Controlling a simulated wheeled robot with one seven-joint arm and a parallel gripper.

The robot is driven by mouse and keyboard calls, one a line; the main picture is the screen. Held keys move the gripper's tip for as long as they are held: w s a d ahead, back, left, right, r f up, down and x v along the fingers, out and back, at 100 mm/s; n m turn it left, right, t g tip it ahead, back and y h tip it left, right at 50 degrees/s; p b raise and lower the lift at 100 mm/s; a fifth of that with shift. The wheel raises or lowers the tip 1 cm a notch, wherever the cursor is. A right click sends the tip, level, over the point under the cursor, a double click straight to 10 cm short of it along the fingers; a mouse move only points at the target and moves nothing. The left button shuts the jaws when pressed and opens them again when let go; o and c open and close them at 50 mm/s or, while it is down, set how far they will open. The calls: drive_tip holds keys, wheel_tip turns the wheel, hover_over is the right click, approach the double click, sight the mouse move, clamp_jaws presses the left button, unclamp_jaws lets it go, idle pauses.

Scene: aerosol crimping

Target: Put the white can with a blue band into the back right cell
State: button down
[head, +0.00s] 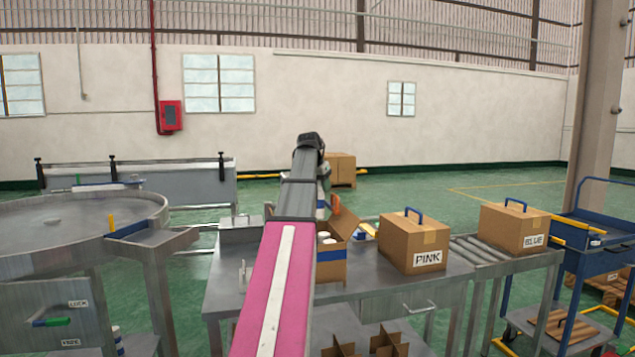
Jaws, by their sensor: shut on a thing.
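My arm reaches forward over the steel table, and its far end hides most of my gripper (323,205). A small part of the gripper shows beside the arm, above the open carton. It is shut on what looks like the white can with a blue band (320,214), mostly hidden behind my arm. The open cardboard carton (333,270) with a blue stripe stands on the table below, flaps up. White can tops (325,238) show inside it. Its cells, the back right one included, cannot be made out.
A closed carton marked PINK (413,243) stands right of the open carton. Another marked BLUE (514,229) sits on the rollers (480,250). A round steel table (65,225) is at left, a blue cart (595,255) at right. Cardboard dividers (388,344) show below.

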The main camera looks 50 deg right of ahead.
sight(320, 216)
drive_tip(key=shift+f, duration=5.95)
drive_tip(key=shift+c, duration=2.3)
unclamp_jaws()
drive_tip(key=v, duration=1)
drive_tip(key=shift+r, duration=0.4)
drive_tip(key=shift+a, duration=0.1)
